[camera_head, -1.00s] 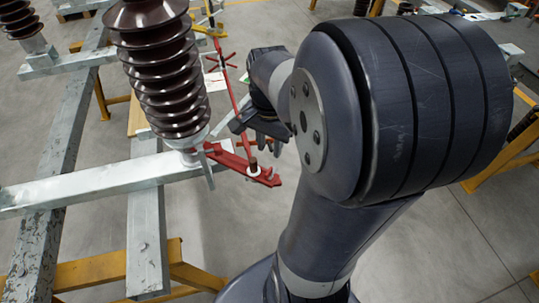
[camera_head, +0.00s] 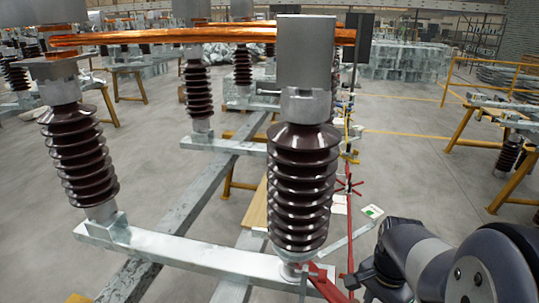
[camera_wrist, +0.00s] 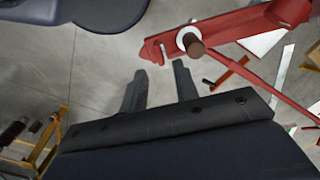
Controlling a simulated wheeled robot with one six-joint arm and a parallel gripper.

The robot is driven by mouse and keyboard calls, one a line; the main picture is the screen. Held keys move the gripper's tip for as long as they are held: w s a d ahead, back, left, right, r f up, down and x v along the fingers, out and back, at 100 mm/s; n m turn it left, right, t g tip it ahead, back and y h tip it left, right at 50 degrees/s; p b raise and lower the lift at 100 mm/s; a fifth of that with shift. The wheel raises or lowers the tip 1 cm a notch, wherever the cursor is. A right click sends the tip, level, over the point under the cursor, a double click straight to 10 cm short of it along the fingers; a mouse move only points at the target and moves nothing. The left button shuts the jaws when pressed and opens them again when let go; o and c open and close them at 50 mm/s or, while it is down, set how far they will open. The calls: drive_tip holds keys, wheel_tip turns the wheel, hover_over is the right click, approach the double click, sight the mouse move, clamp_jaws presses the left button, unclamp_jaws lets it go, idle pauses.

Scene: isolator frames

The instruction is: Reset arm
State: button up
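My gripper (camera_wrist: 158,82) shows two dark fingers apart with bare floor between them in the wrist view, so it is open and empty. In the head view my gripper (camera_head: 366,282) is at the lower right, partly cut off by the bottom edge. It is beside the red lever arm (camera_head: 324,284) at the foot of the near brown insulator (camera_head: 302,190). In the wrist view the red lever arm (camera_wrist: 228,27), with a brown pin through a white collar, lies just beyond the fingertips; I see no contact.
A galvanized beam (camera_head: 190,250) carries a second insulator (camera_head: 78,155) at left. A copper bar (camera_head: 200,36) spans above. A thin red rod (camera_head: 348,225) stands right of the near insulator.

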wheel_tip(320, 180, down, 5)
drive_tip(key=shift+r, duration=0.1)
drive_tip(key=shift+n, duration=0.3)
idle(0.4)
